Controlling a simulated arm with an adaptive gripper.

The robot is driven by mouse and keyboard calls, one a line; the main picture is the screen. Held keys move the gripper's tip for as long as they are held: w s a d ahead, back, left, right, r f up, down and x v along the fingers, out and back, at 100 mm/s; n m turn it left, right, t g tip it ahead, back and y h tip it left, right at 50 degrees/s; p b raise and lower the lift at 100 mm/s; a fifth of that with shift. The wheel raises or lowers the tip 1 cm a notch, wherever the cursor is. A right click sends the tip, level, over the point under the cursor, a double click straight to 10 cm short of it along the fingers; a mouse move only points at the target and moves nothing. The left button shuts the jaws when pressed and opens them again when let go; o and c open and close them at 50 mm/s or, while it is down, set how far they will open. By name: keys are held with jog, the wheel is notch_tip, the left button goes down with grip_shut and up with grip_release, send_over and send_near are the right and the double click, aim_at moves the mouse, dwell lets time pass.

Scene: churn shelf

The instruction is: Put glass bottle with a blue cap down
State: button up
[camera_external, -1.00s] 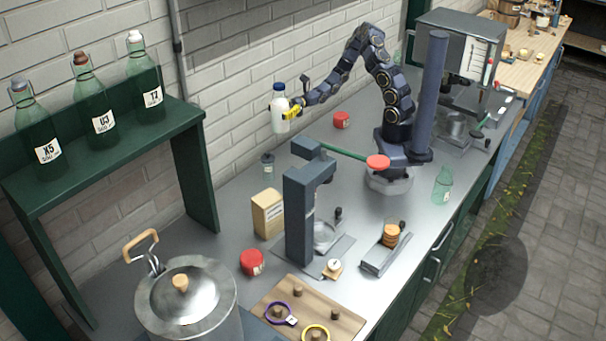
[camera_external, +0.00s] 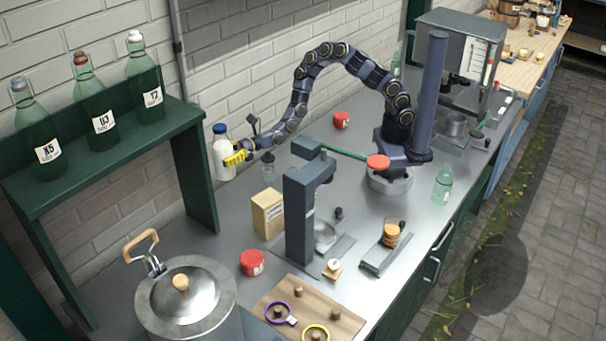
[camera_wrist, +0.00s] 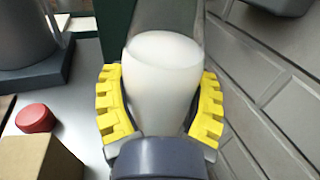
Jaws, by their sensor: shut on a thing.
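The glass bottle with a blue cap (camera_external: 221,158) holds something white and is upright, in the air beside the right end of the green shelf. My gripper (camera_external: 236,158) has yellow fingers and is shut on the bottle's body. In the wrist view the white bottle (camera_wrist: 165,85) fills the middle, between the yellow fingers of my gripper (camera_wrist: 160,105).
The green shelf (camera_external: 60,205) carries several green bottles on its top. A cardboard box (camera_external: 267,215), a red-lidded jar (camera_external: 252,263) and a dark press (camera_external: 300,215) stand nearby. A steel pot (camera_external: 187,300) is at the front left. Some bare counter lies below the bottle.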

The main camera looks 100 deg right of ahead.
aim_at(226, 176)
jog(key=f, duration=0.2)
jog(key=f+m+h, duration=0.1)
jog(key=f, duration=0.2)
jog(key=f+t+h, duration=0.1)
jog(key=f, duration=0.1)
jog(key=shift+s+d+f+m, duration=0.15)
jog(key=shift+d+f+m, duration=0.1)
jog(key=shift+f+m, duration=0.1)
jog(key=shift+f, duration=2.65)
jog(key=shift+f, duration=0.1)
jog(key=o, duration=1.1)
jog(key=shift+f, duration=0.1)
jog(key=shift+o, duration=0.2)
jog(key=shift+s+d, duration=0.1)
jog(key=shift+d, duration=0.05)
jog(key=v, duration=1)
jog(key=shift+s, duration=0.15)
jog(key=shift+s+d+r, duration=0.15)
jog(key=shift+s+r, duration=0.05)
jog(key=shift+s, duration=0.5)
